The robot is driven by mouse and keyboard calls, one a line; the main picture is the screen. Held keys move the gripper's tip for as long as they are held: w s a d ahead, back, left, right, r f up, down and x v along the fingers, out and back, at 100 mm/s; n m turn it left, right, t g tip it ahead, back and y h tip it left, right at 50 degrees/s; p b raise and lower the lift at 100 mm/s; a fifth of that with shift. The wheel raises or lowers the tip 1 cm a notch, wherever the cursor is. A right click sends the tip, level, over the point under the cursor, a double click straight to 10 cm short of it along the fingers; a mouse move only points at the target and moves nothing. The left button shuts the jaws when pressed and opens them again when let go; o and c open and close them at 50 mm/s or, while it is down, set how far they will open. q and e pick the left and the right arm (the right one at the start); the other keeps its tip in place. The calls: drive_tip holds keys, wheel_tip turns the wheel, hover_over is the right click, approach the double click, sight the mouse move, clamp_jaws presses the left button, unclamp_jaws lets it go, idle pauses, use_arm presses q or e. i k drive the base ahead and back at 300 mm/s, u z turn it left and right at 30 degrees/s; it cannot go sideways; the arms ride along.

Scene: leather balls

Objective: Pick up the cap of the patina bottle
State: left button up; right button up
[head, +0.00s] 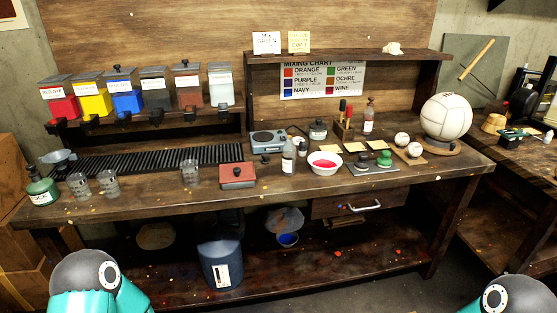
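No label that I can read says patina, so I cannot tell which bottle it is. A dark grey bottle (288,157) with a pale label stands upright on the bench, left of a white bowl of red liquid (325,163). A brownish bottle (368,117) with a white label stands farther back, beside a wooden tool block. A green bottle (41,188) with a label stands at the bench's left end. Any separate cap is too small to make out. Neither gripper shows; only parts of my teal arms appear in the bottom corners.
The wooden bench (140,206) holds glasses (79,186), a reddish box (238,176), a scale (268,141), small balls (401,139) and a large white ball (446,117) on a stand. Coloured dye bins (95,100) hang behind. A shelf overhangs the bench's back right. The front strip is mostly clear.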

sight(265, 155)
drive_tip(key=u, duration=0.05)
drive_tip(key=i, duration=1)
drive_tip(key=z, duration=0.05)
